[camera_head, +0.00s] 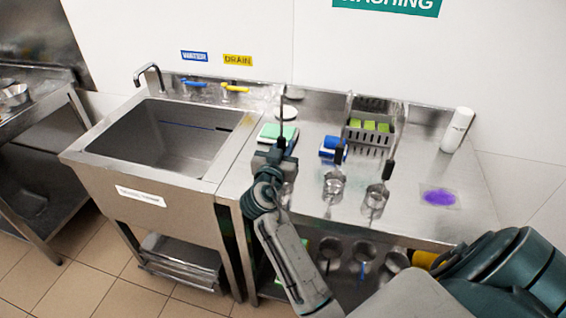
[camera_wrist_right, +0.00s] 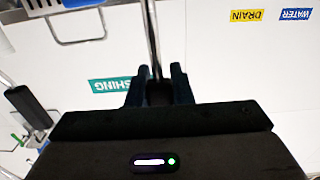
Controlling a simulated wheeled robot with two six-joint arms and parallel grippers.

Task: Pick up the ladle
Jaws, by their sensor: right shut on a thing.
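My right gripper (camera_head: 281,142) is above the steel counter, just right of the sink. It is shut on the ladle, whose thin metal rod (camera_head: 282,108) stands nearly upright above the fingers. In the right wrist view the rod (camera_wrist_right: 153,40) runs down between the two dark fingers (camera_wrist_right: 160,88) of that gripper. The ladle's bowl cannot be made out clearly; my gripper and wrist cover the area below. Two other metal ladles or cups with black handles stand to the right, one nearer (camera_head: 376,197) and one beside it (camera_head: 334,184). My left gripper is not in view.
The counter (camera_head: 415,175) also bears a grey basket (camera_head: 369,132) with green sponges, a blue brush-like item (camera_head: 332,148), a white bottle (camera_head: 457,130) and a purple patch (camera_head: 439,197). The sink (camera_head: 165,140) is at left. A wall stands behind.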

